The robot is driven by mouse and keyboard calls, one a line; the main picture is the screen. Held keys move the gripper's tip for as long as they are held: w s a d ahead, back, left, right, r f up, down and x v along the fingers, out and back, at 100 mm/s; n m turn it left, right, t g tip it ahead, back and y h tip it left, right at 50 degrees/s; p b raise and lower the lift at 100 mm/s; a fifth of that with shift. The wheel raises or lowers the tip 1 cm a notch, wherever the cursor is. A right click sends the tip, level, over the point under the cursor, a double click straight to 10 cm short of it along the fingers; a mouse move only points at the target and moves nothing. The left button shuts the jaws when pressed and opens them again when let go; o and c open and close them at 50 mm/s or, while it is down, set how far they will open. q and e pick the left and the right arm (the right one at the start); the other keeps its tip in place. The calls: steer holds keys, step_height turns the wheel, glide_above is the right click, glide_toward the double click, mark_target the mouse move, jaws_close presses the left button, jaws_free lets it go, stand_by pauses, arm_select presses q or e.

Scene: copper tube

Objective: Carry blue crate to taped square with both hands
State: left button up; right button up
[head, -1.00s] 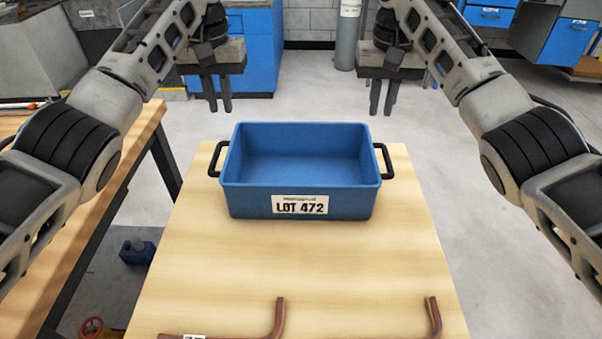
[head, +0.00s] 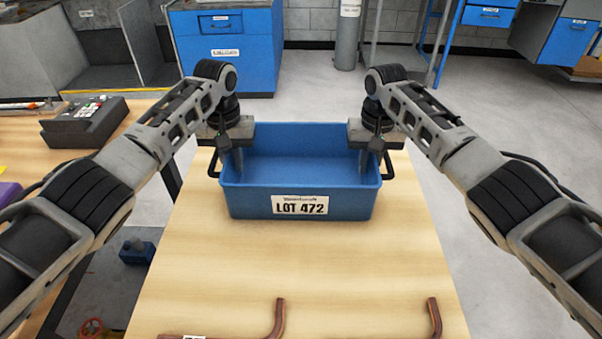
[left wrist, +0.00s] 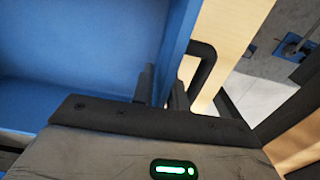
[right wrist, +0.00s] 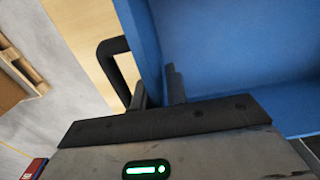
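The blue crate (head: 300,165), labelled LOT 472, sits upright on the wooden table top, with a black handle (head: 390,165) on its right side and another on its left. My left gripper (head: 230,160) is down at the crate's left side wall, one finger inside and one between wall and handle (left wrist: 205,70). My right gripper (head: 370,158) is placed the same way at the right wall; its fingers (right wrist: 158,92) also straddle the rim beside the handle (right wrist: 108,65). Both look open, fingers apart around the wall; contact is unclear. No taped square is visible.
Copper tubes (head: 278,320) lie at the table's near edge (head: 436,318). The wooden top (head: 300,260) between them and the crate is clear. A workbench with a dark grey device (head: 85,122) stands left. Blue cabinets (head: 228,50) stand behind, with open floor (head: 500,120) to the right.

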arm_select(q)
steer(key=shift+f, duration=0.4)
arm_select(e)
steer(key=shift+f, duration=0.4)
arm_select(q)
jaws_close()
arm_select(e)
jaws_close()
arm_select(q)
steer(key=shift+r, duration=0.15)
arm_select(e)
steer(key=shift+r, duration=0.15)
stand_by(0.4)
